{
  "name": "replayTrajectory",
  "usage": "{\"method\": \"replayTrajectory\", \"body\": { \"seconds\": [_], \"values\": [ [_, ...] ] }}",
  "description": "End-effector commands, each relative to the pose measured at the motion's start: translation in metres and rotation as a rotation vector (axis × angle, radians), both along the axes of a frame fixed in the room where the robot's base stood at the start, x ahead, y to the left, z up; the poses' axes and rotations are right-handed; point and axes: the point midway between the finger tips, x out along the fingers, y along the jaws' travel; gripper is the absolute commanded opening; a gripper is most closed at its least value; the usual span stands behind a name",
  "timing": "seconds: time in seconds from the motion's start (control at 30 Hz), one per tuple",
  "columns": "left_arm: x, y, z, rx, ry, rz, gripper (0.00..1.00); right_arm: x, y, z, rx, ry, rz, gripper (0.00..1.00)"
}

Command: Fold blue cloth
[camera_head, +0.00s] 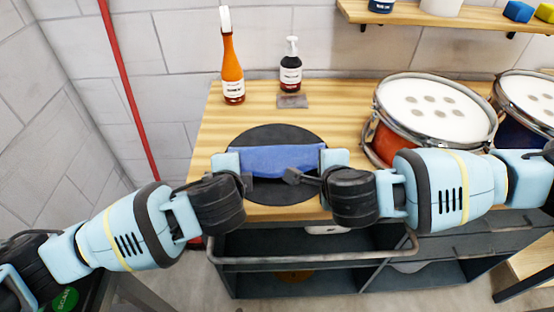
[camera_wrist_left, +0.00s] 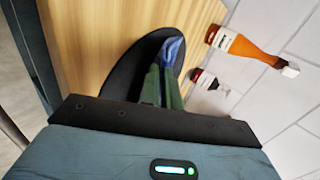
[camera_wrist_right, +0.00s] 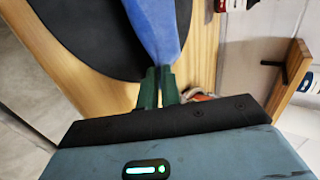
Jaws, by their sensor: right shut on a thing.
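The blue cloth (camera_head: 283,160) is a long narrow strip spanning between my two grippers, above a round black pad (camera_head: 275,132). It looks folded or gathered, but its layers cannot be made out. My right gripper (camera_wrist_right: 159,75) is shut on the right end of the cloth, which runs away from its fingers in the right wrist view (camera_wrist_right: 158,28). My left gripper (camera_wrist_left: 165,70) is at the left end, its fingers close together around the cloth's edge (camera_wrist_left: 172,48). Whether they grip it is not clear.
An orange bottle (camera_head: 232,70) and a dark pump bottle (camera_head: 291,72) stand behind the pad, with a small grey block (camera_head: 293,101) in front of the pump bottle. A red drum (camera_head: 385,147) is close on the right. The wooden bench top (camera_head: 215,125) is clear at the left.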

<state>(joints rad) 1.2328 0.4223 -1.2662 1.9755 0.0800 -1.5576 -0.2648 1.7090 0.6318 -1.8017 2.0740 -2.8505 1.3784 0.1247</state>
Motion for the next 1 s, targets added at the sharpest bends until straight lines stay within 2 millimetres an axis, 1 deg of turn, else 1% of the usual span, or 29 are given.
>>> {"method": "replayTrajectory", "body": {
  "seconds": [0.53, 0.57, 0.6, 0.8, 0.83, 1.0],
  "values": [
    [-0.0004, 0.0003, -0.0019, 0.0, -0.019, 0.0, 0.0, 0.0002, -0.0036, -0.0022, -0.001, -0.017, -0.004, 0.0],
    [-0.0004, 0.0003, -0.0019, 0.0, -0.019, 0.0, 0.07, 0.0002, -0.0036, -0.0022, -0.001, -0.017, -0.004, 0.08],
    [-0.0004, 0.0003, -0.0019, -0.001, -0.019, 0.001, 0.12, 0.0002, -0.0036, -0.0022, -0.001, -0.017, -0.004, 0.13],
    [-0.0004, 0.0003, -0.0019, -0.001, -0.018, 0.001, 0.38, 0.0002, -0.0036, -0.0023, -0.001, -0.017, -0.004, 0.39],
    [-0.0004, 0.0003, -0.0018, -0.001, -0.018, 0.001, 0.4, 0.0002, -0.0036, -0.0023, -0.001, -0.017, -0.004, 0.4],
    [-0.0004, 0.0003, -0.0018, -0.001, -0.018, 0.001, 0.4, 0.0002, -0.0036, -0.0023, -0.001, -0.017, -0.004, 0.4]
  ]
}}
